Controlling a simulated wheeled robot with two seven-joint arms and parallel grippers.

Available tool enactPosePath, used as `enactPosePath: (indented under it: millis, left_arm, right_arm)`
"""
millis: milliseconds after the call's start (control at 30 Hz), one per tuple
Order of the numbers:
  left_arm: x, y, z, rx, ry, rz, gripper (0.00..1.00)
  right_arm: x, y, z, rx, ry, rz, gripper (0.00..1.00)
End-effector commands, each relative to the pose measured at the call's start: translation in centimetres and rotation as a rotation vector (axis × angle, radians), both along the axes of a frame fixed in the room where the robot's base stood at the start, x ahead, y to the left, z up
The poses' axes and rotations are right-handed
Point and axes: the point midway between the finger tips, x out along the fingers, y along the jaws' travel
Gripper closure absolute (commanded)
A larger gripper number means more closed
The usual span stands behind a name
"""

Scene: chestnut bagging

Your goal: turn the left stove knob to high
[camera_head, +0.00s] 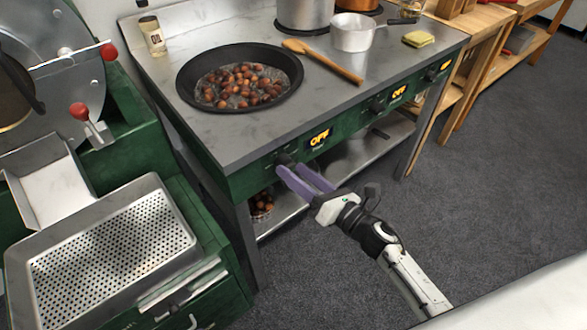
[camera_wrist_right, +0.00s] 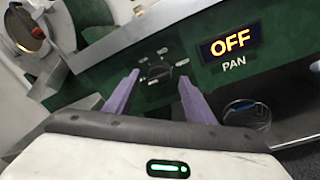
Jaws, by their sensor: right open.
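The left stove knob (camera_wrist_right: 160,72) is a dark round knob on the green front panel (camera_wrist_right: 110,70), with small white marks around it. Beside it a lit display (camera_wrist_right: 230,42) reads OFF, with PAN below; the display also shows in the head view (camera_head: 320,138). My right gripper (camera_head: 290,168) has purple fingers and is at the panel, in front of the left knob. In the right wrist view its open fingers (camera_wrist_right: 158,88) are on either side of the knob; I cannot tell whether they touch it. The knob is partly hidden in the head view. My left gripper is not in view.
A black pan (camera_head: 240,77) of chestnuts stands on the stove top (camera_head: 330,95), with a wooden spoon (camera_head: 322,60) beside it. Another knob (camera_head: 378,106) is further right. A green machine with a perforated tray (camera_head: 110,255) stands at left. The floor (camera_head: 480,180) at right is clear.

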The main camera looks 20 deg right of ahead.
Motion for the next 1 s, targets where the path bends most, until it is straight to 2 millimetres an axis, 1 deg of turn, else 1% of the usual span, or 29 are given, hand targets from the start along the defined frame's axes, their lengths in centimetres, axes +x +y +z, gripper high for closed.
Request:
enactPosePath:
  millis: [33,133,433,467,500,667,700,1000]
  left_arm:
    - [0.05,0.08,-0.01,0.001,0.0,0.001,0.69]
    - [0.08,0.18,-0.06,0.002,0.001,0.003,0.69]
    - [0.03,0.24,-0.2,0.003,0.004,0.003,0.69]
    - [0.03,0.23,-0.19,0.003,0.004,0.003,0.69]
    - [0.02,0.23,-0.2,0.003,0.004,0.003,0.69]
    - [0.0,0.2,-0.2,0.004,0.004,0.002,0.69]
    - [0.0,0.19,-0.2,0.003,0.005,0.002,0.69]
    - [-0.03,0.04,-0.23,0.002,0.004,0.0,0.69]
  right_arm:
    - [0.53,0.26,0.05,0.001,0.0,-0.001,0.5]
    - [1.1,0.53,0.05,0.0,-0.001,-0.001,0.5]
    - [1.29,0.62,-0.03,0.001,0.001,-0.001,0.5]
    - [1.29,0.62,-0.03,0.001,0.001,-0.001,0.54]
    - [1.28,0.61,-0.02,0.001,0.001,-0.001,0.6]
    - [1.27,0.6,-0.02,0.002,0.001,-0.001,0.88]
    - [1.28,0.59,-0.02,0.002,0.001,-0.001,0.91]
    - [1.27,0.57,-0.06,0.038,0.014,-0.001,0.91]
